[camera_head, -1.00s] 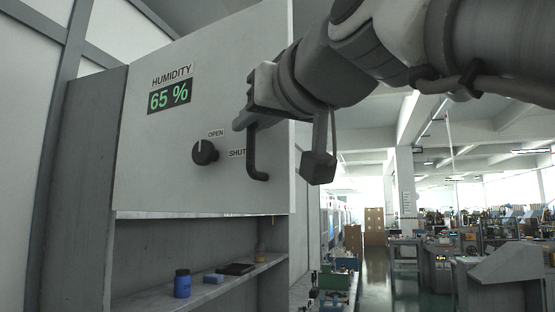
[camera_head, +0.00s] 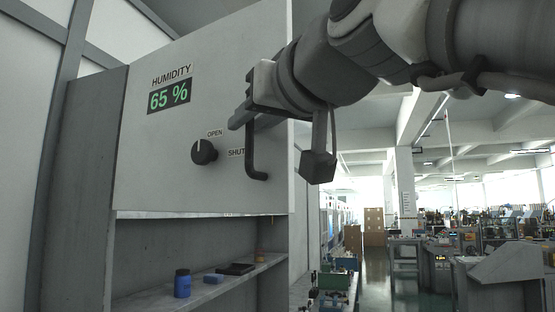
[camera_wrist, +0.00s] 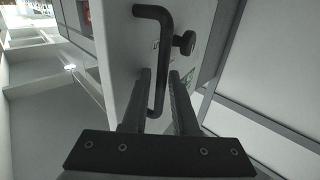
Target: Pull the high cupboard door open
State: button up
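The high cupboard door (camera_head: 215,85) is a flat pale panel and looks closed. Its dark, upright bar handle (camera_head: 250,165) is near the right edge, and it also shows in the wrist view (camera_wrist: 161,50). My gripper (camera_head: 243,118) is at the upper part of the handle. In the wrist view my two fingers (camera_wrist: 160,75) are apart, one on each side of the handle bar, with small gaps showing. Part of the handle's top is hidden behind my gripper in the head view.
A round black knob (camera_head: 204,152) with OPEN and SHUT labels sits left of the handle. A humidity display (camera_head: 169,96) is above it. The shelf below holds a blue jar (camera_head: 182,283) and small items. Open room lies to the right.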

jog(key=b+v, duration=0.1)
jog(key=v, duration=1.6)
jog(key=shift+s+d, duration=0.15)
jog(key=shift+s, duration=0.05)
jog(key=w+d+f+m+g+h, duration=0.25)
jog(key=w+f, duration=0.25)
jog(key=f, duration=0.6)
jog(key=w+d+f+m+g+h, duration=0.1)
jog(key=w+f+g+h, duration=0.3)
jog(key=f, duration=0.6)
jog(key=s+d+f+m+g+h, duration=0.1)
jog(key=s+d+f+g, duration=0.1)
jog(key=f, duration=1.2)
jog(key=s+d+f+m+g+h+p, duration=0.1)
jog(key=d+f, duration=0.3)
jog(key=f, duration=1.1)
jog(key=shift+s+g, duration=0.35)
jog(key=shift+s, duration=0.1)
jog(key=shift+f, duration=0.25)
